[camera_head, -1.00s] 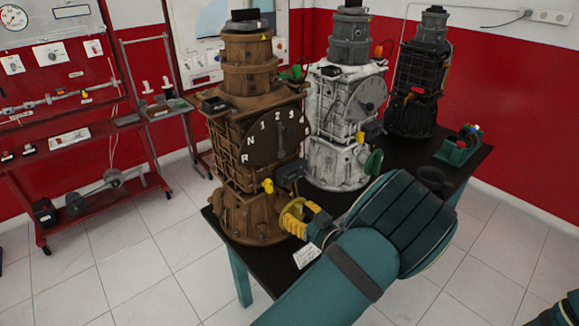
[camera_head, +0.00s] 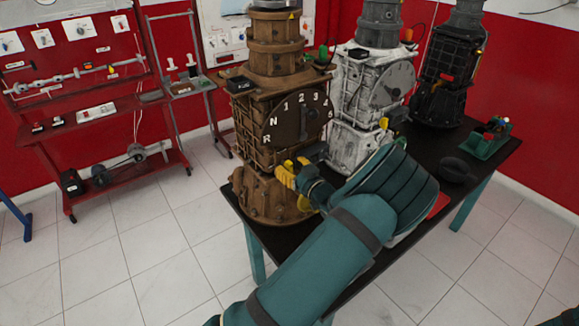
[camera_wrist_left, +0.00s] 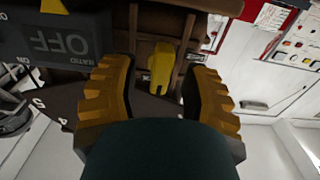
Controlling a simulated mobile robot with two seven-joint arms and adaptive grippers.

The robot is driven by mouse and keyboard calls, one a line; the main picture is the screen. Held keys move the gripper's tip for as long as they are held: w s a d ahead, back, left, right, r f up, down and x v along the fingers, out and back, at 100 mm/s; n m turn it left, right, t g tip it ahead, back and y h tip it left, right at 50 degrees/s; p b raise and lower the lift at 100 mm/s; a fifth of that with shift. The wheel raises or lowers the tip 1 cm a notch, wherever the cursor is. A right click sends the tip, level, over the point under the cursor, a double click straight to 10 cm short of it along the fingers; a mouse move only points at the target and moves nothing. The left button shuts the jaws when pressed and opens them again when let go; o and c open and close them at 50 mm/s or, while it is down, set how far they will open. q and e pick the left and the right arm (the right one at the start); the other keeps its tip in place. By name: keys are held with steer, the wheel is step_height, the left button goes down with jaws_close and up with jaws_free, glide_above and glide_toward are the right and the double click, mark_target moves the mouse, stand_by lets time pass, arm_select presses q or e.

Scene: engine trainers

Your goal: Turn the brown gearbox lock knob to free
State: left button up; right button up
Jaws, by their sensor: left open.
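The brown gearbox (camera_head: 258,100) stands upright on the dark table, with a numbered dial on its face. Its yellow lock knob (camera_wrist_left: 162,66) shows in the left wrist view, its long side running up and down the picture. My left gripper (camera_head: 290,174) is at the gearbox below the dial, and its yellow fingers mostly hide the knob in the head view. In the left wrist view the open fingers (camera_wrist_left: 160,80) stand on either side of the knob, with a visible gap to each. My right gripper is not in view.
A dark box marked OFF (camera_wrist_left: 55,42) sits close beside the left finger in the wrist view. A white gearbox (camera_head: 350,85) and a black gearbox (camera_head: 440,85) stand farther along the table (camera_head: 262,228). A green bin (camera_head: 490,138) is at the far right.

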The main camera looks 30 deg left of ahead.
arm_select(q)
steer(key=shift+w+a, duration=0.15)
steer(key=shift+a, duration=0.2)
steer(key=shift+o, duration=0.3)
jaws_close()
